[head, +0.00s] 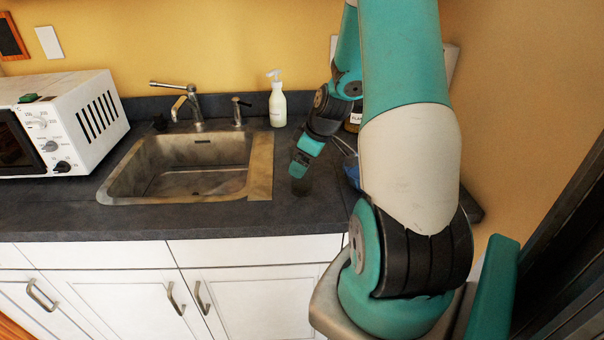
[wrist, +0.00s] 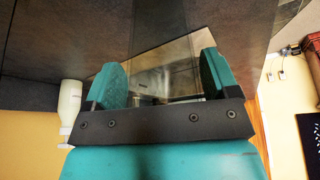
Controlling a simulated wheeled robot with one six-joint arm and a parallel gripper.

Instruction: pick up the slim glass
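The slim glass (head: 301,187) seems to be the faint, dark see-through shape on the dark counter, right of the sink. My gripper (head: 300,168) is just above it in the head view, pointing down; whether they touch I cannot tell. In the wrist view my gripper (wrist: 163,80) has its two teal fingers wide apart. My arm stands in front of the counter's right part.
The sink (head: 125,178) with its tap (head: 190,105) lies left of my gripper. A white soap bottle (head: 277,105) stands behind, near the wall. A jar (head: 353,122) and a blue item (head: 351,174) are partly hidden by my arm. A white microwave (head: 85,125) stands far left.

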